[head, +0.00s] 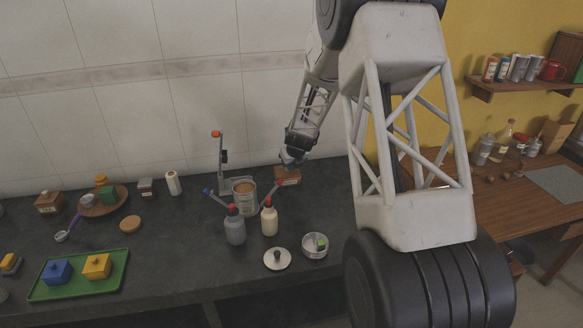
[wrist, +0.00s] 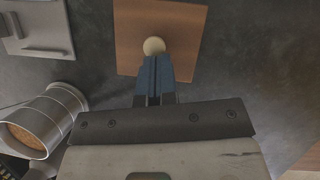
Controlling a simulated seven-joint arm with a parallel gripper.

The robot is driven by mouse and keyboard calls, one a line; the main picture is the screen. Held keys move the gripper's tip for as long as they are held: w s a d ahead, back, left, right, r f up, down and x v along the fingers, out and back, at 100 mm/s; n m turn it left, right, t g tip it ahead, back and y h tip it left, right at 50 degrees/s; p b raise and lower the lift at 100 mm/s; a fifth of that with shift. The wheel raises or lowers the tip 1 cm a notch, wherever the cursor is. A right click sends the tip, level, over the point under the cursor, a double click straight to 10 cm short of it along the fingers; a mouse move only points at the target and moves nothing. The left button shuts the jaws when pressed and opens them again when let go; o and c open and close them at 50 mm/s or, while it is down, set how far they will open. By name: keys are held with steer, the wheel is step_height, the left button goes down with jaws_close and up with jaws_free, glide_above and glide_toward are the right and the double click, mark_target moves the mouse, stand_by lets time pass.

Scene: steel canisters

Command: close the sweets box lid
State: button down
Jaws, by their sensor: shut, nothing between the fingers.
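A brown wooden box (head: 287,176), which looks like the sweets box, stands near the wall at the back of the dark counter. In the wrist view its flat square top (wrist: 185,30) shows from above, with a round cream knob (wrist: 153,46). My gripper (head: 292,160) is over the box in the head view. In the wrist view its blue fingers (wrist: 153,62) are shut and empty, with their tips at the knob's edge. I cannot tell whether they touch it. The box's sides are mostly hidden, and I cannot tell how far the lid is closed.
A steel canister (head: 244,197) stands left of the box, beside a lever stand (head: 222,165). Two red-topped bottles, grey (head: 235,230) and cream (head: 269,221), stand in front. A white lid (head: 277,259) and round tin (head: 315,246) lie nearer. A green tray (head: 115,270) is far left.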

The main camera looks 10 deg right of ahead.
steer(key=shift+s+f, duration=0.1)
steer(key=shift+f, duration=0.05)
steer(key=shift+s+d+f, duration=0.1)
steer(key=shift+s+d, duration=0.05)
steer(key=shift+s, duration=0.35)
steer(key=shift+s+d+f, duration=0.1)
steer(key=shift+s, duration=0.4)
steer(key=shift+s+d, duration=0.25)
steer(key=shift+s, duration=0.65)
steer(key=v, duration=1)
steer(key=shift+r, duration=0.15)
steer(key=shift+w+d, duration=0.1)
